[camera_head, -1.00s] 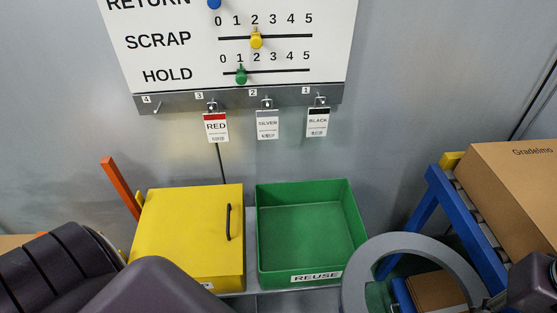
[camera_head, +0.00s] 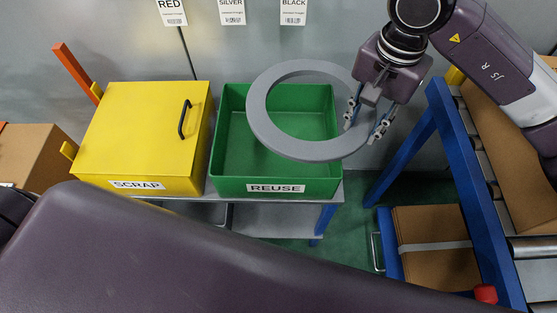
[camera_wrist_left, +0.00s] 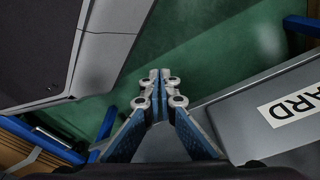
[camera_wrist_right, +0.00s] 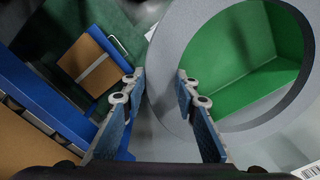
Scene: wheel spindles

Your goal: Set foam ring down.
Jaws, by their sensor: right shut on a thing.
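The grey foam ring (camera_head: 258,112) is held over the open green REUSE bin (camera_head: 276,190) in the head view, covering much of its opening and overlapping its right wall. My right gripper (camera_head: 363,129) is shut on the ring's right side. The ring also shows in the right wrist view (camera_wrist_right: 164,62), with the green bin floor (camera_wrist_right: 255,95) seen through its hole. The ring looks raised above the bin; the gap is hard to judge. My left gripper (camera_wrist_left: 160,80) is shut with its fingertips together and nothing between them, away from the ring.
A closed yellow SCRAP box (camera_head: 150,130) stands left of the green bin on a grey bench. A blue-framed roller conveyor (camera_head: 460,165) with a cardboard box is at the right. Flat cardboard (camera_head: 435,240) lies in a low blue holder. Tags hang on the wall behind.

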